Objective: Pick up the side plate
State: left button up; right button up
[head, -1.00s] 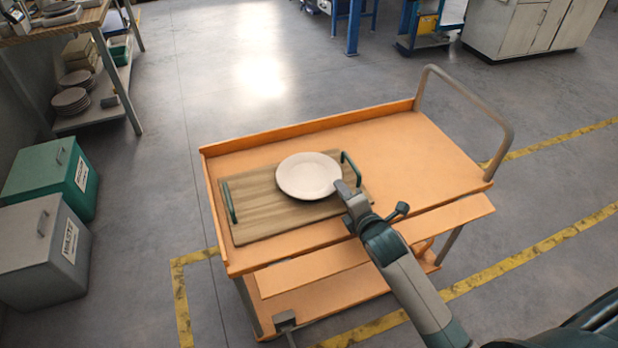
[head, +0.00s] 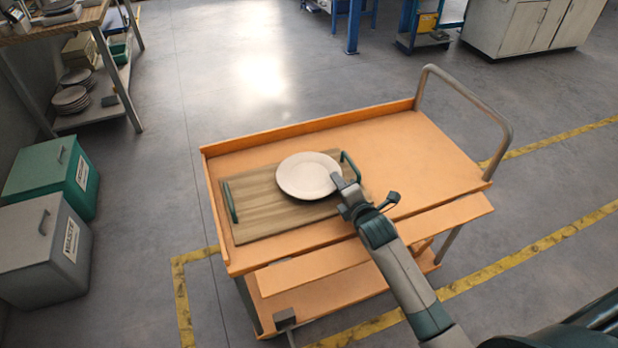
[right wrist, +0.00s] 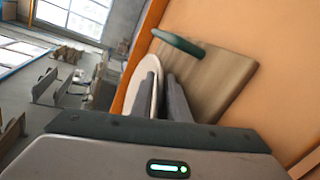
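The side plate (head: 304,174) is round and off-white. It lies over the right part of a brown wooden tray (head: 262,211) with green handles, on an orange cart. My right gripper (head: 342,181) is at the plate's near right edge in the head view. In the right wrist view its two grey fingers (right wrist: 165,92) stand a small gap apart. The plate (right wrist: 135,84) shows there edge-on, partly hidden behind one finger. The rim seems to reach between the fingers, but I cannot tell whether they touch it. My left gripper is not in view.
The orange cart top (head: 400,145) is clear at the right, with a raised back edge and a metal push handle (head: 470,95). The tray's green handle (head: 351,167) is close beside my gripper. Green (head: 50,165) and grey (head: 35,250) bins stand at the left.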

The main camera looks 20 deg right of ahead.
grip_shut()
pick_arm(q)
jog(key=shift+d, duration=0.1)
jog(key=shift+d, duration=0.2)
pick_arm(e)
jog(key=shift+r, duration=0.1)
